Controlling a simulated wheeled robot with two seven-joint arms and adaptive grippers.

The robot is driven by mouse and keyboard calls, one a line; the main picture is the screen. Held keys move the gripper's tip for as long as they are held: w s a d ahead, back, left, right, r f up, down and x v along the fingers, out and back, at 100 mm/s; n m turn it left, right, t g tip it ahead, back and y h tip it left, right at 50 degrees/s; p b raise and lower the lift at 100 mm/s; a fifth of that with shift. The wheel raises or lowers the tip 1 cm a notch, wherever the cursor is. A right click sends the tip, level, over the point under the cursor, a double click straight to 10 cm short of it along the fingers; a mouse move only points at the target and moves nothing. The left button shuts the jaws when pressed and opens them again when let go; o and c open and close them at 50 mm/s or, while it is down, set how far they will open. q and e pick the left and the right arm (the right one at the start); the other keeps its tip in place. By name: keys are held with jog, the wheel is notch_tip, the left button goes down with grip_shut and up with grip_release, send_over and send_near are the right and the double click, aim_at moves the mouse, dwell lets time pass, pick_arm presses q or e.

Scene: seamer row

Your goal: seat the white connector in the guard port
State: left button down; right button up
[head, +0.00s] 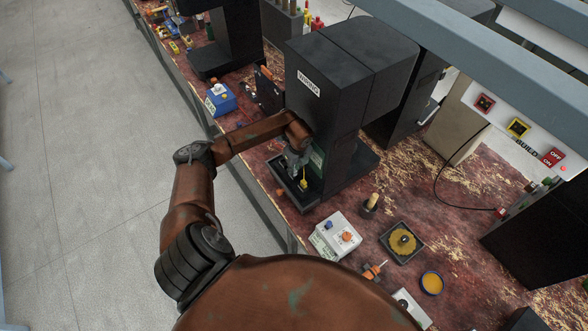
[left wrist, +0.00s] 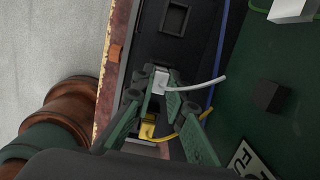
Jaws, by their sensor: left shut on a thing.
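A dark rectangular opening (left wrist: 174,18) is in the black panel above the connector in that view; I cannot tell if this is the guard port. The connector is apart from this opening. A yellow connector (left wrist: 148,128) with a yellow cable lies below, partly between the fingers' bases. My right gripper is out of view.
A blue cable (left wrist: 217,55) runs beside the panel, near a green board (left wrist: 255,80) with a white block. On the bench are a white control box (head: 336,236), a black tray with yellow contents (head: 402,243) and a round orange dish (head: 432,283). A blue box (head: 220,99) stands left.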

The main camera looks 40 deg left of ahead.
pick_arm(q)
jog(key=shift+f, duration=0.15)
jog(key=c, duration=1.9)
grip_release()
jog(key=shift+c, duration=0.2)
jog(key=shift+r, duration=0.5)
notch_tip(320, 180, up, 11)
jog(key=d+b, duration=0.1)
jog(key=shift+s+d+r+b, duration=0.15)
jog(key=shift+s+d+b, duration=0.1)
jog(key=shift+d+b, duration=0.1)
